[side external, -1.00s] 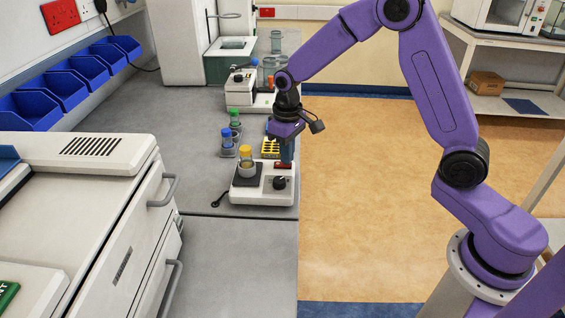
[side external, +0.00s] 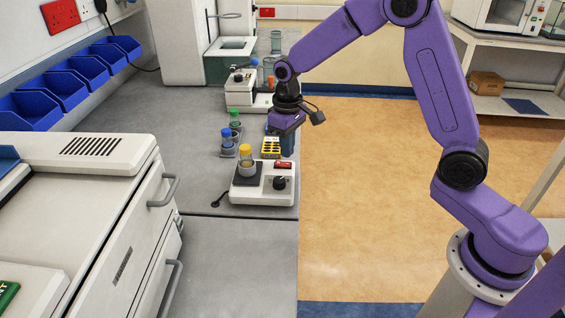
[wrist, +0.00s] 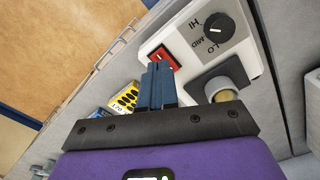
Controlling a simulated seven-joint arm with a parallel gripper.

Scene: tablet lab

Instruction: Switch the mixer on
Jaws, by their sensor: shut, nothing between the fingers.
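The mixer (side external: 249,195) is a low white box on the grey bench with a black knob (side external: 280,183) and a red rocker switch (side external: 284,165). In the wrist view the switch (wrist: 163,58) shows bright red, beside the knob (wrist: 220,27) marked HI, MID and LO. A yellow-capped bottle (side external: 246,158) stands on the mixer's dark plate (side external: 247,180). My gripper (side external: 287,152) is shut and empty. Its blue fingertips (wrist: 158,68) are above and behind the switch, apart from it in the side view. I cannot read the switch's tilt clearly.
Another white device (side external: 240,95) is farther back. The bench front of the mixer is clear.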

